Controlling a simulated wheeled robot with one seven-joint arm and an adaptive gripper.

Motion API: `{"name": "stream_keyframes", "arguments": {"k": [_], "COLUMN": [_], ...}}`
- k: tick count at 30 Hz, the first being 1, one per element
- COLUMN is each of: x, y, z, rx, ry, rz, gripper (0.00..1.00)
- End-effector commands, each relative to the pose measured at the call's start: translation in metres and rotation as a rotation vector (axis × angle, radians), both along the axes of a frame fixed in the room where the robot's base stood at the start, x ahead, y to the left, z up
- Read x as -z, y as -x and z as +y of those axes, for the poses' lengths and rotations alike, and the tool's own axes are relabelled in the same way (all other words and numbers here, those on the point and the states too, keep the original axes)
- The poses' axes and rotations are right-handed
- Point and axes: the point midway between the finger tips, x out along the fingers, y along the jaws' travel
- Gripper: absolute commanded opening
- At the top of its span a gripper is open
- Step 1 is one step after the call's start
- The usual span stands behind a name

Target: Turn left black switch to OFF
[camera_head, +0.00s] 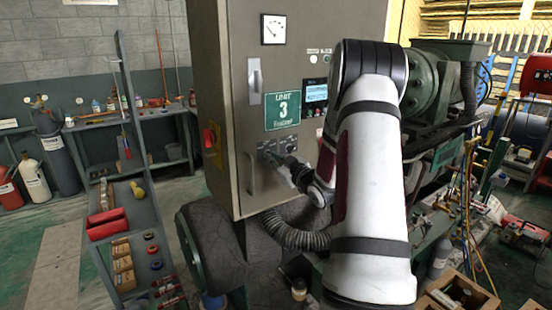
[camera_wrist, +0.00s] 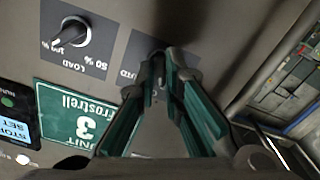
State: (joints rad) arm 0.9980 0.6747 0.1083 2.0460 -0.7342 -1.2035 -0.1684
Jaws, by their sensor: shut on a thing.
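The control panel cabinet (camera_head: 237,111) is grey, with a green "UNIT 3" sign (camera_head: 283,111). My gripper (camera_head: 275,157) is at the left switch plate, low on the cabinet face. In the wrist view, which is upside down, my gripper's teal fingers (camera_wrist: 161,75) are closed together at the left black switch (camera_wrist: 158,58). The fingers hide most of this switch, so its pointing direction cannot be read. Its dark plate (camera_wrist: 137,52) is partly covered. The other switch, marked LOAD (camera_wrist: 72,33), has a black knob beside it and is apart from my fingers.
A cabinet door handle (camera_head: 254,80) is above my gripper. A red knob (camera_head: 210,138) is on the cabinet's left side. A hose (camera_head: 300,238) runs below. A shelf with parts (camera_head: 130,230) stands at left; machinery (camera_head: 440,85) stands at right.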

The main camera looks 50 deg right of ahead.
Motion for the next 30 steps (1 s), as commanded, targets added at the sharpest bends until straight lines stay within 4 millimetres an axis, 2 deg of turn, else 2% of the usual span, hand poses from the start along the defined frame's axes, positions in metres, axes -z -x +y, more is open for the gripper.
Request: {"name": "stream_keyframes", "arguments": {"k": [11,30], "x": [-0.0009,-0.0006], "y": [-0.0008,-0.0004], "z": [0.0014,0.0019], "rx": [-0.004,-0.004], "ry": [-0.009,-0.187], "rz": [-0.004,-0.044], "gripper": [0.00,0.00]}}
